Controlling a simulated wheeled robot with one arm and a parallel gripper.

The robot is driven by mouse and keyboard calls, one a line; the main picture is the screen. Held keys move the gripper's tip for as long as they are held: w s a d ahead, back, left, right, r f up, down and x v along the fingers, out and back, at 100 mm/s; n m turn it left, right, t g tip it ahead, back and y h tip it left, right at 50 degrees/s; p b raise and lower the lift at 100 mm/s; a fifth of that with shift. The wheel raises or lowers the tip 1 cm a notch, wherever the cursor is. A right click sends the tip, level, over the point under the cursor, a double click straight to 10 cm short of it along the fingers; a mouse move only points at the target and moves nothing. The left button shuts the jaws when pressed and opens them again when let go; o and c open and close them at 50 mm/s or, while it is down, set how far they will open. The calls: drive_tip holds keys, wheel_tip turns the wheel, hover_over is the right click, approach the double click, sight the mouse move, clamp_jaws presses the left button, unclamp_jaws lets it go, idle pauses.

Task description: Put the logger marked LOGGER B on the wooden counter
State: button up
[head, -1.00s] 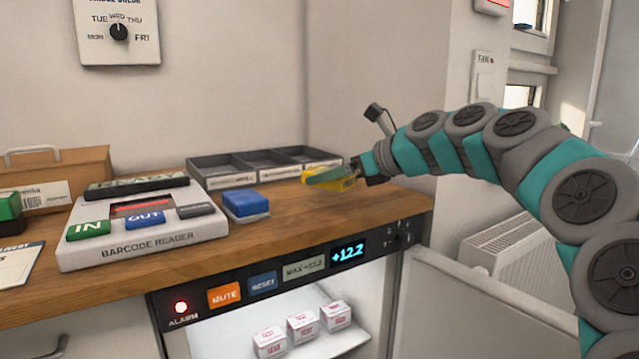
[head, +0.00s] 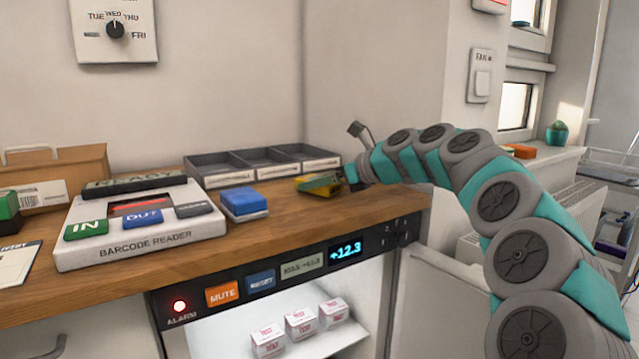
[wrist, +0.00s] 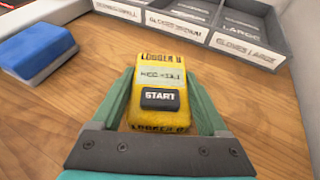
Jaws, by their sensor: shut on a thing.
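The yellow logger (wrist: 162,80) sits between the two green fingers of my gripper (wrist: 165,105) in the wrist view. It has a small display and a dark START button, and its lettering reads LOGGER, with the last letter hard to tell. In the head view the logger (head: 322,188) is at or just above the right end of the wooden counter (head: 265,237), partly hidden by my gripper (head: 318,184). I cannot tell whether it touches the wood. My gripper is shut on it.
A blue block-like thing (head: 244,202) lies left of the logger. A grey compartment tray (head: 263,179) stands behind it. The barcode reader (head: 140,235) is further left. A fridge with white boxes (head: 300,322) is below the counter. Bare wood surrounds the logger.

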drive_tip(key=shift+f, duration=0.1)
drive_tip(key=o, duration=1.4)
drive_tip(key=shift+f, duration=0.1)
drive_tip(key=shift+s+d+r, duration=0.15)
drive_tip(key=shift+d+r, duration=0.1)
drive_tip(key=v, duration=1.1)
drive_tip(key=shift+s+d, duration=0.2)
